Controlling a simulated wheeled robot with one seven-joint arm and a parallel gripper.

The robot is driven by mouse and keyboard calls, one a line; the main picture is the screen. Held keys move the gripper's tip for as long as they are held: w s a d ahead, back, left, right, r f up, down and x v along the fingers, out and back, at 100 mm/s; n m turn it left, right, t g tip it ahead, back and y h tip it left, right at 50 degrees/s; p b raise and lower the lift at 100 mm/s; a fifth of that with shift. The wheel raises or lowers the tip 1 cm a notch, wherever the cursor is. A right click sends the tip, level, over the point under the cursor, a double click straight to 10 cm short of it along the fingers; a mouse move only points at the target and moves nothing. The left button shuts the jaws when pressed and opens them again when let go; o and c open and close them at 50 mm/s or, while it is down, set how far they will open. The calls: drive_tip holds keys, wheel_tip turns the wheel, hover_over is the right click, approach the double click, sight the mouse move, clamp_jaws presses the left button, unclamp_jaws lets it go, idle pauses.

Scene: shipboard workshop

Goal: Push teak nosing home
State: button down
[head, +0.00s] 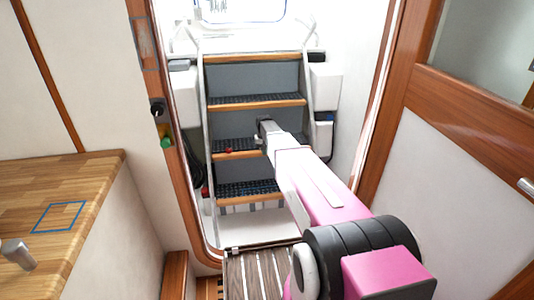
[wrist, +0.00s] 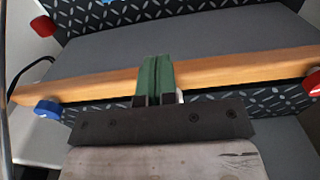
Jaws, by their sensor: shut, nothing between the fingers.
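The teak nosing (wrist: 225,70) is an orange-brown wooden strip running across the wrist view, along the front edge of a dark patterned step. In the head view, wooden nosings edge several steps; the one by my gripper (head: 262,138) is the middle nosing (head: 236,155). My gripper (wrist: 154,62) is shut and empty, its green fingers together and overlapping the middle of the strip in the wrist view. I cannot tell whether they touch it. A dark line shows below the strip's right part. The fingers hide part of its middle.
A red piece (wrist: 42,26) and a blue piece (wrist: 47,108) show at the left, and another red piece (wrist: 314,83) at the right. In the head view, the door frame (head: 168,130) and wooden worktop (head: 50,190) stand left; a panelled door (head: 470,150) is right.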

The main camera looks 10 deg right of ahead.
drive_tip(key=shift+w, duration=1.85)
drive_tip(key=shift+s, duration=0.8)
wheel_tip(320, 180, up, 7)
idle(0.4)
